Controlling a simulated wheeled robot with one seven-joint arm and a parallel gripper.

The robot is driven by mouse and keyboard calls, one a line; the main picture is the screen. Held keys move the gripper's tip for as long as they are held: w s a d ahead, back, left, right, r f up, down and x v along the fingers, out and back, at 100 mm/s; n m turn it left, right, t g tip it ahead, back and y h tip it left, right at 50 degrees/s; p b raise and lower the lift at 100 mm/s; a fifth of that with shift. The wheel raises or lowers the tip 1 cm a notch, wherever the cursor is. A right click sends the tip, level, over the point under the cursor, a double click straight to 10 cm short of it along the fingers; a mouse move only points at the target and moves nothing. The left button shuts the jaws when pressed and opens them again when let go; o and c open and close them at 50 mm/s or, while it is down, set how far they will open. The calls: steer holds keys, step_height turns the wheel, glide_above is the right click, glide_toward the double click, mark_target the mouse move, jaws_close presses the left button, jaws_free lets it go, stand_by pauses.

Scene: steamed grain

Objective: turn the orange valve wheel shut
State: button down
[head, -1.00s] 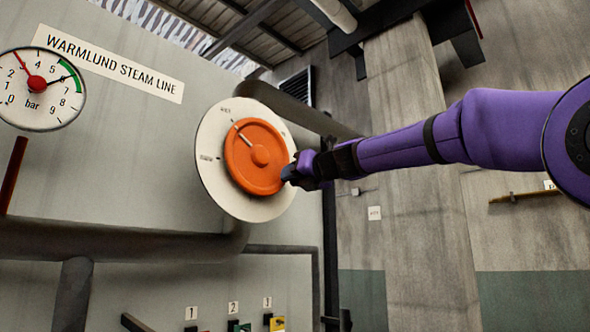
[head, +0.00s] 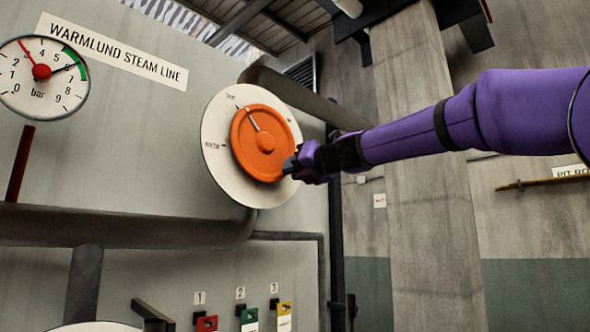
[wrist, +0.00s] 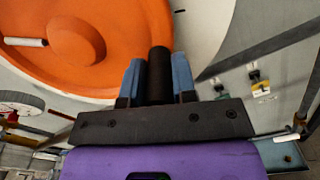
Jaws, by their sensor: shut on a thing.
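The orange valve wheel (head: 262,155) sits on a round white dial plate (head: 214,120) on the grey wall panel. A white mark (head: 253,120) on the wheel points up and slightly left, close to a small label at the dial's top. My gripper (head: 292,165) is at the wheel's lower right edge. In the wrist view its two blue fingers (wrist: 157,80) are shut on a dark upright handle (wrist: 160,58) at the rim of the wheel, which also shows there (wrist: 110,20). The handle's base is hidden.
A pressure gauge (head: 45,95) and a sign reading "WARMLUND STEAM LINE" (head: 113,52) are at the upper left. A grey pipe (head: 120,226) runs below the dial. Small coloured numbered tags (head: 249,318) hang lower down. A concrete pillar (head: 425,220) stands behind my arm.

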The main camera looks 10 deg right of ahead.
steer(key=c, duration=0.9)
jaws_free()
steer(key=v, duration=1)
steer(key=shift+s+d, duration=0.25)
steer(key=shift+s, duration=0.1)
